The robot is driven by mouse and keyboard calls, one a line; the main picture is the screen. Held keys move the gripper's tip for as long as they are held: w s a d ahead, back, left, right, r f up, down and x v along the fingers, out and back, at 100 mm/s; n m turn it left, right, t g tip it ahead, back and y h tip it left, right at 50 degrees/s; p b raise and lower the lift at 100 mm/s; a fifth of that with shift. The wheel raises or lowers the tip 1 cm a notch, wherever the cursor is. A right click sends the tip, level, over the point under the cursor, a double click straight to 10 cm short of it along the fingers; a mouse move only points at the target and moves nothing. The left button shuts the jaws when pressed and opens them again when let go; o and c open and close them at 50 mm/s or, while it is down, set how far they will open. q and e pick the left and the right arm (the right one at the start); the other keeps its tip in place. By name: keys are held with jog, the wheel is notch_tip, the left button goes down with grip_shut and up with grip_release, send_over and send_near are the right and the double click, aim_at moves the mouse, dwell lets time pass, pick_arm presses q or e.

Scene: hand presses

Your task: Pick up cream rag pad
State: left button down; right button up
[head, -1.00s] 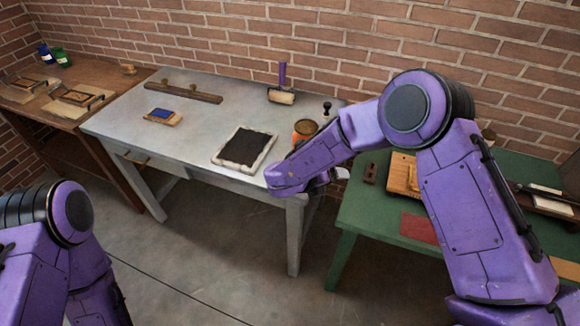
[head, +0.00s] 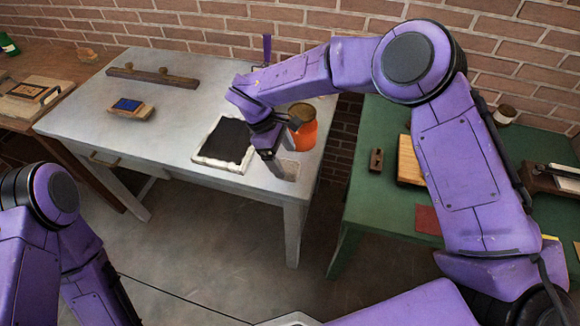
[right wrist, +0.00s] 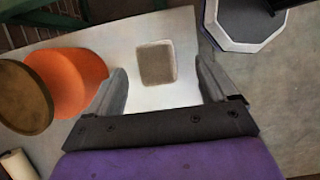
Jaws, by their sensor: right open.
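The cream rag pad (right wrist: 157,64) is a small greyish-beige square lying flat on the pale table top. In the right wrist view it sits ahead of and between the spread fingers of my right gripper (right wrist: 162,82). The gripper is open and holds nothing. In the head view my right gripper (head: 278,153) points down over the table's front right corner. The pad (head: 290,168) is partly hidden behind a finger there. My left arm shows at the lower left of the head view, but its gripper is out of view.
An orange jar with a brown lid (head: 303,125) stands close beside the right gripper. A black inked slab (head: 226,141) lies left of it. A blue-topped block (head: 128,106) and a wooden bar (head: 152,76) lie farther left. A green table (head: 381,205) stands right, across a gap.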

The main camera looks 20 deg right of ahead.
aim_at(288, 166)
jog(key=shift+s+d+f+p, duration=0.2)
jog(key=shift+s+f+p, duration=0.15)
jog(key=shift+f+p, duration=0.2)
jog(key=f, duration=0.2)
jog(key=f+p, duration=0.1)
jog(key=shift+w+d+f, duration=0.25)
jog(key=shift+w+d, duration=0.1)
jog(key=shift+w, duration=0.05)
jog(key=shift+w+d+f, duration=0.1)
jog(key=shift+d+f, duration=0.05)
jog(key=shift+f, duration=0.2)
jog(key=shift+s+d+r, duration=0.1)
jog(key=shift+s, duration=0.15)
jog(key=shift+s+r, duration=0.1)
jog(key=shift+s, duration=0.05)
jog(key=c, duration=1.1)
jog(key=shift+o, duration=0.2)
